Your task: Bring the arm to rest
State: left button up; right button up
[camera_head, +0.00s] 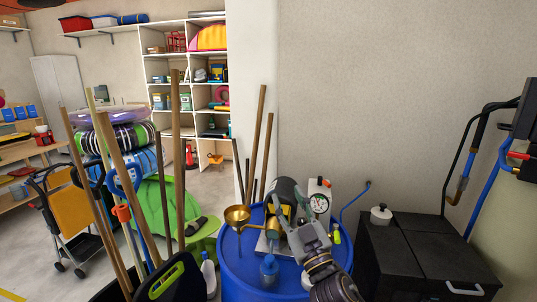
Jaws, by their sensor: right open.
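My right gripper (292,228) reaches up from the bottom of the head view, with my dark wrist below it. It is open, and its fingers are over the machine on the blue barrel (236,272). I cannot tell whether the fingers touch the machine. The machine has a dark cylinder (284,190), a round pressure gauge (319,203) and a brass funnel (237,216) at its left. The gripper hides part of the machine's front. My left gripper is not in view.
A black chest (400,250) with a white-lidded pot (381,214) is to the right. Long wooden handles (174,150) rise at the left. A bare wall is behind.

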jog(key=s+d+f+m+g+h, duration=0.25)
jog(key=d+f, duration=0.25)
jog(key=f, duration=0.4)
jog(key=s+d+f+m+g+h, duration=0.2)
jog(key=d+f+g+h, duration=0.25)
jog(key=f, duration=0.35)
jog(key=s+d+f+m+g+h, duration=0.2)
jog(key=d+f, duration=0.3)
jog(key=f, duration=0.4)
jog(key=s+d+f+g, duration=0.1)
jog(key=s+f+g, duration=0.45)
jog(key=s, duration=0.35)
jog(key=s+d+f+g, duration=0.2)
jog(key=s+f+g, duration=0.3)
jog(key=s, duration=0.4)
notch_tip(320, 180, down, 34)
jog(key=s, duration=0.3)
jog(key=s+d+f, duration=0.1)
jog(key=s+f, duration=0.9)
jog(key=s, duration=0.1)
jog(key=s+d+f+n, duration=0.1)
jog(key=s+d+f, duration=0.1)
jog(key=s+f, duration=0.7)
jog(key=shift+s+d+f+g, duration=0.3)
jog(key=shift+s+f+g, duration=0.15)
jog(key=shift+s, duration=0.5)
